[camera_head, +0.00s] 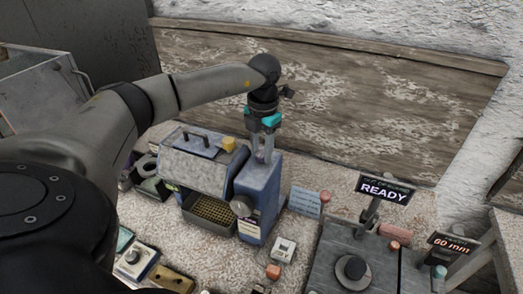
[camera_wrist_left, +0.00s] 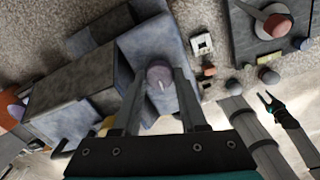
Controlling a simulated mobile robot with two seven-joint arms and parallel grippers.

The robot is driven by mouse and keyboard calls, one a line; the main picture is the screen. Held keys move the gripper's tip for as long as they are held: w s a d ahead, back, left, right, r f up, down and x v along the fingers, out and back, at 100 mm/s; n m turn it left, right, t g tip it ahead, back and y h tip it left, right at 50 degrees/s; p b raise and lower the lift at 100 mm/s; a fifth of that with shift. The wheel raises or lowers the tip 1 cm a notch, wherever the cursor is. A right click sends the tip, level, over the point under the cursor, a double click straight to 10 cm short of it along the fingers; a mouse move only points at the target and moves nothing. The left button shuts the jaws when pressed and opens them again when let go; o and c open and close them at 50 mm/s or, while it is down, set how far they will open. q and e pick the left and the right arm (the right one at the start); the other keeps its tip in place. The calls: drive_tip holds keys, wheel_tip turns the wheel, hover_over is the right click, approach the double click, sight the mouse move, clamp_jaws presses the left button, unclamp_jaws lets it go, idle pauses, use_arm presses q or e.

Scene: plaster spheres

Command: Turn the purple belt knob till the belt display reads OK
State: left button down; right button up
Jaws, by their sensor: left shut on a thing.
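My left gripper (camera_head: 262,150) reaches in from the left and points down at the top of a blue machine (camera_head: 262,186). In the left wrist view its two fingers (camera_wrist_left: 158,92) are shut on a round purple-grey knob (camera_wrist_left: 159,75) with a pale mark line. In the head view the fingers mostly cover this knob. I cannot make out a belt display reading OK. A dark sign (camera_head: 385,190) reads READY above a small line too small to read.
A grey hood with a handle (camera_head: 197,160) adjoins the blue machine, above a perforated tray (camera_head: 212,212). A small white box (camera_head: 283,249) and a pale card (camera_head: 305,201) lie to the right. A sign reading 60 mm (camera_head: 453,243) stands at far right. A wooden board backs the bench.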

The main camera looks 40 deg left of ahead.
sight(262, 155)
use_arm(q)
drive_tip(key=shift+m, duration=0.6)
drive_tip(key=shift+w+r, duration=0.1)
drive_tip(key=shift+c, duration=2.2)
unclamp_jaws()
wheel_tip(262, 155, up, 15)
drive_tip(key=b, duration=0.1)
drive_tip(key=shift+d, duration=0.2)
drive_tip(key=shift+s, duration=0.2)
